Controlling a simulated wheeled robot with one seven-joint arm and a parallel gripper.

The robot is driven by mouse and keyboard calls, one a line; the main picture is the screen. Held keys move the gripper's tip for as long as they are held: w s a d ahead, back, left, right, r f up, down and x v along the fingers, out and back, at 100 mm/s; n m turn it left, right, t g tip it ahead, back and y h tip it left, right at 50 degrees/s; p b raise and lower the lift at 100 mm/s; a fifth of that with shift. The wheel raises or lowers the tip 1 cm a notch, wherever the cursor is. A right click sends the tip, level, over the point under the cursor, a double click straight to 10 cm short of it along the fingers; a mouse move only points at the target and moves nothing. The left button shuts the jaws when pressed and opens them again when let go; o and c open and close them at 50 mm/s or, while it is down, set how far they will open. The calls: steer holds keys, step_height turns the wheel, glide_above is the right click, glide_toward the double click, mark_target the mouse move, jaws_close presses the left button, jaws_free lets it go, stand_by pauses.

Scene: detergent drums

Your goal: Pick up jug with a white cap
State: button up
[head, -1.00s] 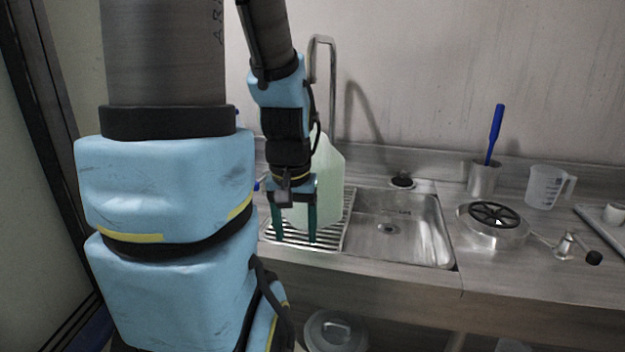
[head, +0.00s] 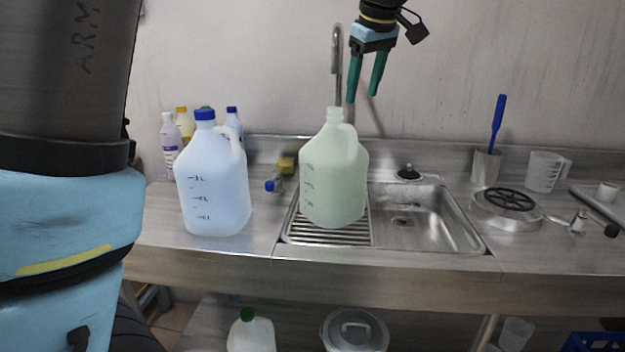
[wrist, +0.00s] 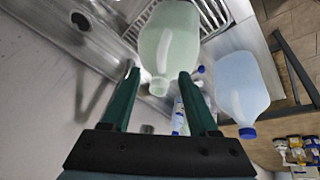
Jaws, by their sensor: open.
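The jug with a white cap (head: 334,180) is translucent, pale green and upright on the ribbed drainboard left of the sink basin. Its pale cap shows at the top, and its handle is at the upper right. My gripper (head: 361,98) is open and empty, fingers pointing down, above and slightly right of the cap in the head view. In the wrist view the jug (wrist: 172,35) appears between and beyond the two green fingertips (wrist: 158,70), its cap toward me. No finger visibly touches it.
A blue-capped jug (head: 214,185) with bluish liquid stands left of it. Several bottles (head: 172,140) stand behind that jug. A tall faucet (head: 337,65) rises behind the green jug. The sink basin (head: 425,215) is empty.

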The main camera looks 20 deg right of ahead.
mark_target(352, 129)
steer(key=p+x, duration=0.2)
steer(key=x, duration=0.8)
steer(key=shift+a+f, duration=0.1)
steer(key=shift+a, duration=0.05)
steer(key=shift+c, duration=0.2)
jaws_close()
stand_by(1.0)
